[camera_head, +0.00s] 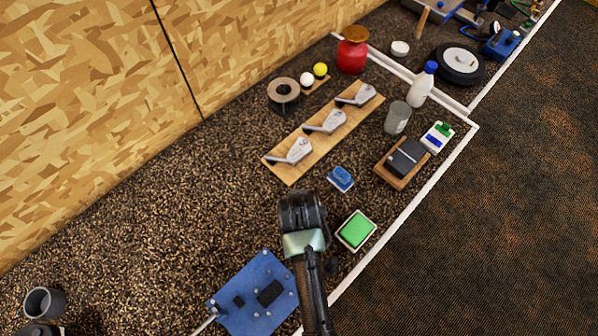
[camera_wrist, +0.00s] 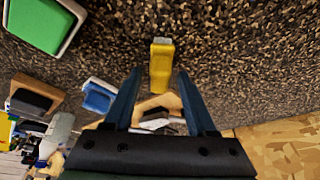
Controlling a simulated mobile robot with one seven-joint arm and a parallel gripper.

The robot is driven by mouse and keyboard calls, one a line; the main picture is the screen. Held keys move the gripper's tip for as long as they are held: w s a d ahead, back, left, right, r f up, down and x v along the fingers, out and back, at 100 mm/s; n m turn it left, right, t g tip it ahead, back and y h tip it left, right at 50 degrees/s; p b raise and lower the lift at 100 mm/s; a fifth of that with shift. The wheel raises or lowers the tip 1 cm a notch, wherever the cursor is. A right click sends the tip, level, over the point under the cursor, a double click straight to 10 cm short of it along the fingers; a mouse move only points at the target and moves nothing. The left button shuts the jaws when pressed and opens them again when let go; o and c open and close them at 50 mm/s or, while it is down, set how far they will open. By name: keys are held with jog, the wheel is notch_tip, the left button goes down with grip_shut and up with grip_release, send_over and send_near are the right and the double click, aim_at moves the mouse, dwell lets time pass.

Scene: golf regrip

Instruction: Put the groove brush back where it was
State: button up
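My gripper (camera_wrist: 160,80) is open in the wrist view, its two blue-grey fingers spread with a gap on both sides. A small yellow block-like object (camera_wrist: 161,65) shows just beyond and between the fingertips, touching neither; it may be the groove brush, but no bristles show. In the head view my gripper (camera_head: 302,212) is over the speckled surface, and the yellow object is hidden. A small blue item with a pale base (camera_head: 340,178) lies right of my gripper; it also shows in the wrist view (camera_wrist: 98,97). I cannot tell which is the brush.
A green-topped pad (camera_head: 356,230) lies to the right. A wooden board (camera_head: 283,172) with three iron heads lies beyond. A blue mat (camera_head: 255,295) with dark blocks is nearer. A dark block (camera_head: 406,157) sits on a wooden tray. The left surface is mostly bare.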

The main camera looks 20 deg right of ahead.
jog(key=shift+r, duration=0.15)
jog(key=v, duration=1.2)
jog(key=shift+b, duration=0.3)
jog(key=shift+w, duration=0.1)
jog(key=w+a+r+n+t, duration=0.1)
jog(key=w+r+t, duration=0.35)
jog(key=r, duration=0.65)
jog(key=w+a+r+n+t, duration=0.15)
jog(key=w+r+t, duration=0.35)
jog(key=r, duration=0.5)
jog(key=w+a+r+t, duration=0.1)
jog(key=w+r+t, duration=0.2)
jog(key=w+r, duration=0.55)
jog(key=s+a+r+t, duration=0.2)
jog(key=s+r+t, duration=0.1)
jog(key=r, duration=0.7)
jog(key=s+a+r+n+t+y, duration=0.1)
jog(key=s+r+t, duration=0.3)
jog(key=r, duration=0.6)
jog(key=s+a+r+n+t, duration=0.1)
jog(key=s+a+r+t, duration=0.2)
jog(key=s+r, duration=0.3)
notch_tip(320, 180, up, 5)
jog(key=shift+s+a+r+t+y, duration=0.1)
jog(key=shift+s+a+t+y, duration=0.2)
jog(key=shift+s+a+t, duration=0.1)
jog(key=shift+n, duration=0.25)
